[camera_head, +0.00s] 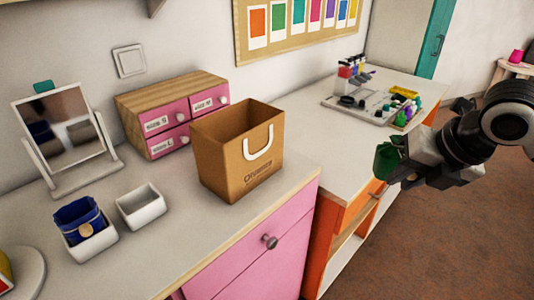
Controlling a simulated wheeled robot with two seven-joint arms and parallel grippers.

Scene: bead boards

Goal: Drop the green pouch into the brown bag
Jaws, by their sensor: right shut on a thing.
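The green pouch (386,160) is between the fingers of my right gripper (392,164). It is held in the air at the right, in front of the orange-edged table. The gripper is shut on it and hides part of it. The brown bag (225,158) stands upright and open-topped on the counter, with a white handle on its front. The pouch is to the right of the bag, well apart from it. My left gripper is not in view.
A pink drawer box (160,122) stands behind the bag. A mirror (62,125), a white empty box (142,207) and a white box with a blue pouch (78,218) are at the left. A tray (370,112) of small items lies on the table behind.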

